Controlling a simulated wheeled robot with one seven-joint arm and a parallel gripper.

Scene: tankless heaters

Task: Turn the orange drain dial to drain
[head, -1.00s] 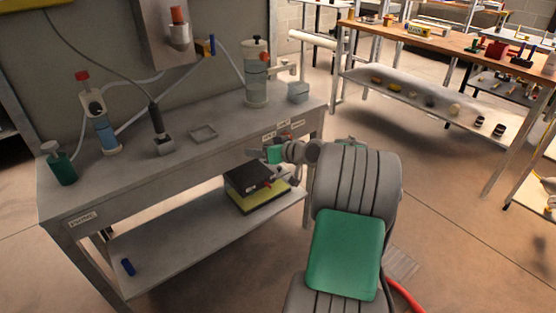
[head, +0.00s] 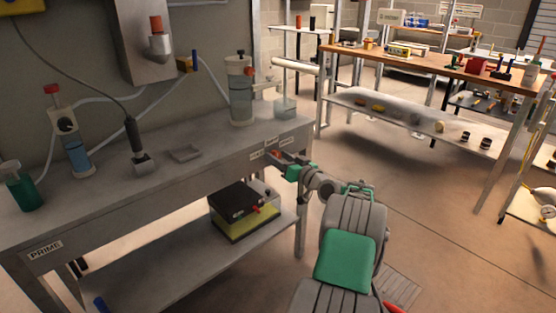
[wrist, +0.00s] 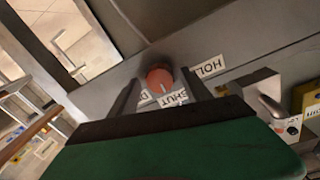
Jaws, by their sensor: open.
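The orange drain dial (wrist: 160,77) shows in the wrist view on the grey front of the bench. A light mark on its face points toward the SHUT label (wrist: 173,99). The HOLD label (wrist: 208,67) is at its upper right, and another label at its lower left is mostly hidden by a finger. My gripper (wrist: 161,80) is open, with one dark finger on each side of the dial; contact cannot be told. In the head view my gripper (head: 279,161) is at the bench front near the right end, largely covering the dial.
The grey bench (head: 130,195) carries a clear cylinder (head: 240,92), a blue-filled column (head: 74,145) and a green bottle (head: 20,186). A black-topped yellow box (head: 245,212) sits on the lower shelf, below my gripper. Open floor lies to the right, before a wooden-topped table (head: 430,64).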

